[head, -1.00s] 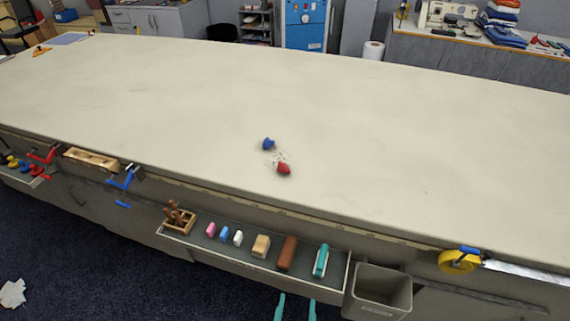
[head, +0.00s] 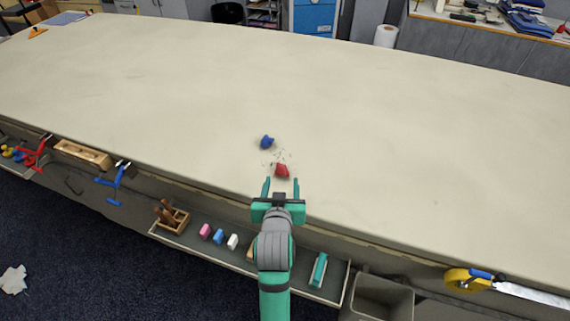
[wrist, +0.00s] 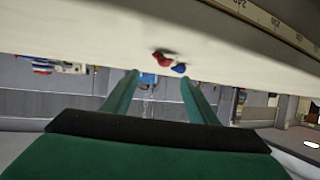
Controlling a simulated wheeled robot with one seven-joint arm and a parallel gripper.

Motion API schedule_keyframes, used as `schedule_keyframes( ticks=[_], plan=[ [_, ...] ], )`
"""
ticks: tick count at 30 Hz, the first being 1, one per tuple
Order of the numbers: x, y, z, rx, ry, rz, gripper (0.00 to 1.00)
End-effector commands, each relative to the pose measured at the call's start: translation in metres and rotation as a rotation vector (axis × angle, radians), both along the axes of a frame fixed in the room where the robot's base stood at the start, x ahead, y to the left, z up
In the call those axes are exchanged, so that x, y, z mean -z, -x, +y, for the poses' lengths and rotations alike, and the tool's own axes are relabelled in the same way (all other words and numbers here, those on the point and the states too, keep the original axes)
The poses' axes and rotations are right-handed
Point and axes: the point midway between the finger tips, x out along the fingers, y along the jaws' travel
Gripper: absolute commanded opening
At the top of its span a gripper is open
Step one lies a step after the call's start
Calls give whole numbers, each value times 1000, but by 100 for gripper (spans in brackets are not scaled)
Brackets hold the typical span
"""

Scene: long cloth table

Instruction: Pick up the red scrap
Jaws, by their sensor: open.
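The red scrap (head: 282,171) lies on the pale cloth table (head: 400,130), not far from its front edge. The blue scrap (head: 267,142) lies just behind it and a little left, with small dark specks between and around them. My gripper (head: 282,182) is open and empty, its teal fingers pointing towards the red scrap from the front edge side. In the head view the fingertips appear close to the red scrap; the exact gap and height are hard to tell. In the wrist view the red scrap (wrist: 161,58) shows beyond and between the open fingers, with the blue scrap (wrist: 179,68) beside it.
A tray (head: 330,297) along the table's front holds small blocks and a teal tool. A grey bin (head: 382,298) hangs right of it. Clamps and a yellow tape (head: 465,280) sit along the front edge.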

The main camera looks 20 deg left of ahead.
Motion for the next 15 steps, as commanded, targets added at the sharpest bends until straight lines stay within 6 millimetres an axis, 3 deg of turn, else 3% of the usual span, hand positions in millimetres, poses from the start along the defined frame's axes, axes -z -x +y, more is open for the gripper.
schedule_keyframes(
  ticks=[15],
  plan=[
    [18, -50, 20, -10, 1, 2, 53]
  ],
)
